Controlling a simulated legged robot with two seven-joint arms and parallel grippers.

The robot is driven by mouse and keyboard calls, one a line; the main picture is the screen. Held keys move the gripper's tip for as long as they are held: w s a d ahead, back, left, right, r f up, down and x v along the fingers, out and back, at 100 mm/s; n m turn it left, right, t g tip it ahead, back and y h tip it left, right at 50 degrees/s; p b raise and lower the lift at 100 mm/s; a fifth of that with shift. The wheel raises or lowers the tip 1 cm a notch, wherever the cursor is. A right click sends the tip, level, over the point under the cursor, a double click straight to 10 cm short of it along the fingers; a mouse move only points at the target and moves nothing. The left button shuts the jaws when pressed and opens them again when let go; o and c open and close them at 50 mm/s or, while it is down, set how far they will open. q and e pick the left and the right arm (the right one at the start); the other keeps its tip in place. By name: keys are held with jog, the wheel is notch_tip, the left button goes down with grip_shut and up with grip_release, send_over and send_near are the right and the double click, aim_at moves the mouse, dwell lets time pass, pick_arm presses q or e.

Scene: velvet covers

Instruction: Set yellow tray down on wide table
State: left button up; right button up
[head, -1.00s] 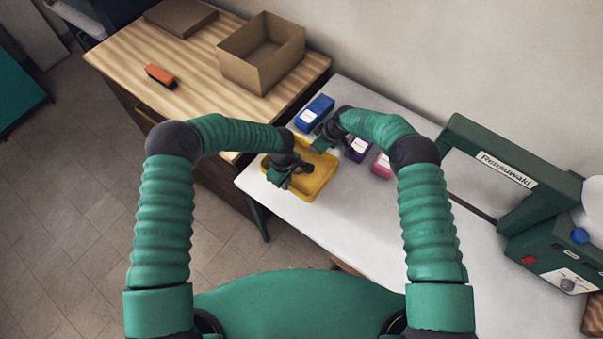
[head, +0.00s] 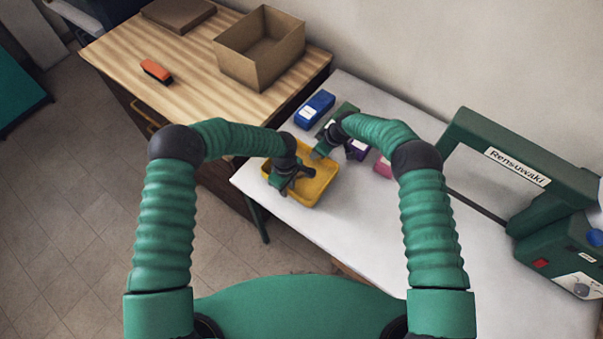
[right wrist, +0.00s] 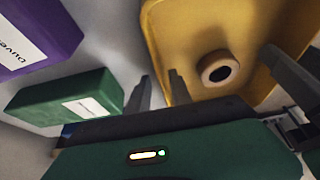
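The yellow tray (head: 316,190) is over the near left end of the white table (head: 395,235) in the head view. I cannot tell whether it touches the top. A tan ring with a dark centre (right wrist: 219,68) lies in the tray (right wrist: 190,28) in the right wrist view. My left gripper (head: 300,175) is at the tray's left side, seemingly shut on its wall.
Beyond the tray stand a blue box (head: 315,110), a green box (head: 344,112), a purple box (head: 358,150) and a pink box (head: 383,167). A wooden table (head: 185,80) with an open carton (head: 240,65) adjoins. A green machine (head: 555,220) stands right. The white table's front is clear.

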pick_arm(q)
jog(key=shift+d+r, duration=0.2)
pick_arm(e)
jog(key=shift+d, duration=0.25)
jog(key=shift+a+r, duration=0.1)
jog(key=shift+a, duration=0.2)
jog(key=shift+s+d+r, duration=0.1)
jog(key=shift+d+r, duration=0.05)
jog(key=shift+r, duration=0.05)
pick_arm(q)
notch_tip(320, 180, up, 11)
jog(key=shift+r, duration=0.2)
pick_arm(e)
jog(key=v, duration=1.1)
jog(key=shift+r, duration=0.15)
